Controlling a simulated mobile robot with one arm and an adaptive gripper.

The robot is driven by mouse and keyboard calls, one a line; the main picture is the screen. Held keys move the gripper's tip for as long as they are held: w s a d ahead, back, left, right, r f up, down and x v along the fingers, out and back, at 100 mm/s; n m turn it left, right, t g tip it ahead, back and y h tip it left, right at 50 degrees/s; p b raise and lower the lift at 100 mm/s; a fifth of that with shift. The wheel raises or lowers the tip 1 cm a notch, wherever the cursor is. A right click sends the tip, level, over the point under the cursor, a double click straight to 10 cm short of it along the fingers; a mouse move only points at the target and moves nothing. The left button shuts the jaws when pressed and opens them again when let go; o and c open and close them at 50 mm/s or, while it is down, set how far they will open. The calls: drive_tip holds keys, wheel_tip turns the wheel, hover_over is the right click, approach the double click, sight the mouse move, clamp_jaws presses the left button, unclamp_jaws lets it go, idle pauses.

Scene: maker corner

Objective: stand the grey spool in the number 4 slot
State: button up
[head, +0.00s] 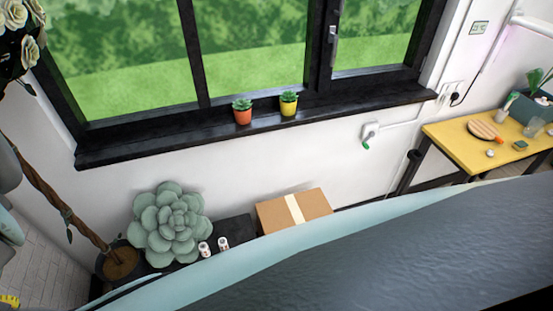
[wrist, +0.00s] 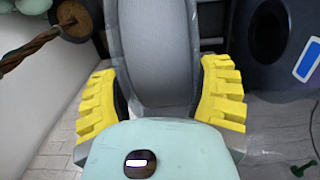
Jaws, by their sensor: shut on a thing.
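The grey spool (wrist: 155,45) fills the upper middle of the wrist view as a broad, curved grey band with paler rims. My gripper (wrist: 160,85) has its yellow fingers on both sides of the spool and is shut on it. The lower part of the spool is hidden behind the pale green gripper body. The spool cannot be made out in the head view. No slot with a number 4 can be made out in either view.
The wrist view shows a dark panel (wrist: 285,35) with a round opening and a blue label. The head view shows a cardboard box (head: 275,213), a big succulent (head: 170,225), a potted trunk (head: 119,268) and a yellow table (head: 450,136). A large foreground shape blocks its lower right.

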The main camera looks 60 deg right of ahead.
drive_tip(key=o, duration=1.3)
drive_tip(key=r, duration=1)
drive_tip(key=shift+w+a+r, duration=0.1)
drive_tip(key=shift+w+r, duration=0.2)
drive_tip(key=shift+s+r, duration=0.1)
drive_tip(key=shift+r, duration=0.65)
